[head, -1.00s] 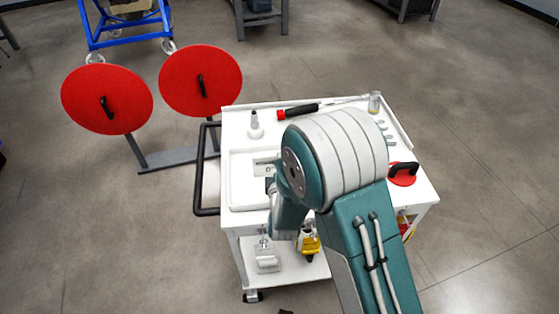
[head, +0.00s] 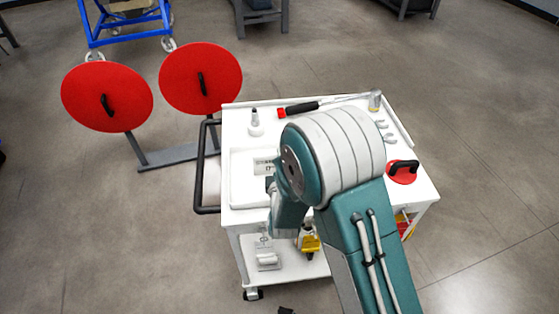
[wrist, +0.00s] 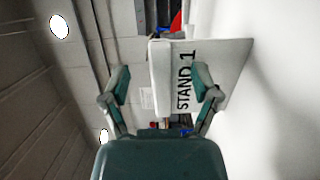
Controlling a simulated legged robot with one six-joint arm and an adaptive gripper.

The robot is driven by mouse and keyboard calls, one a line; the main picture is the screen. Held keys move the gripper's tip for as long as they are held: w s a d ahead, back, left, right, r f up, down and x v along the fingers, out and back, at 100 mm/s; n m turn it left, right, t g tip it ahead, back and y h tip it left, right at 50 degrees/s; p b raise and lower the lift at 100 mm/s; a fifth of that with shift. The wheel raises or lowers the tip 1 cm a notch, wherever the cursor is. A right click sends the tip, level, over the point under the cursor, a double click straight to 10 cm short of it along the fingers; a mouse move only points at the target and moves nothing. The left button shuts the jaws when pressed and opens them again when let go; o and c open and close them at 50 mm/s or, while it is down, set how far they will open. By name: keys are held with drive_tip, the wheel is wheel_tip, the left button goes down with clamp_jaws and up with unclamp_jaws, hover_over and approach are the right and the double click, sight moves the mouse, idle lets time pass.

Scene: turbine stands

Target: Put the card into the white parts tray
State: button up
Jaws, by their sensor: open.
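The white card (head: 264,166) shows over the white parts tray (head: 241,188), on the left part of the cart top. My gripper (head: 270,184) is close beside the card, partly hidden by my arm. In the wrist view the card (wrist: 222,62) reads "STAND 1" and stands out from a white surface. My gripper (wrist: 163,79) is open there, with the right finger overlapping the card and the left finger clear of it. I cannot tell whether the card touches a finger or rests in the tray. My arm hides the tray's right side.
Two red discs (head: 107,97) stand behind.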

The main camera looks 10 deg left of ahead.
drive_tip(key=shift+v, duration=3.5)
drive_tip(key=w+d+r+m+g+h, duration=0.15)
drive_tip(key=d+r+m+g, duration=0.45)
drive_tip(key=d+r+m, duration=0.6)
drive_tip(key=s+d+r+m+g+h, duration=0.2)
drive_tip(key=s+d+r+m, duration=0.1)
drive_tip(key=s+d, duration=0.4)
drive_tip(key=s+d+r+m+g+h, duration=0.1)
drive_tip(key=s+d+r+m+g, duration=0.2)
drive_tip(key=s, duration=1)
drive_tip(key=d+r+m, duration=0.1)
drive_tip(key=d+m, duration=0.2)
drive_tip(key=d, duration=0.2)
drive_tip(key=shift+d+r+g+h, duration=0.2)
drive_tip(key=shift+r+g+h, duration=0.05)
drive_tip(key=shift+g+h, duration=0.1)
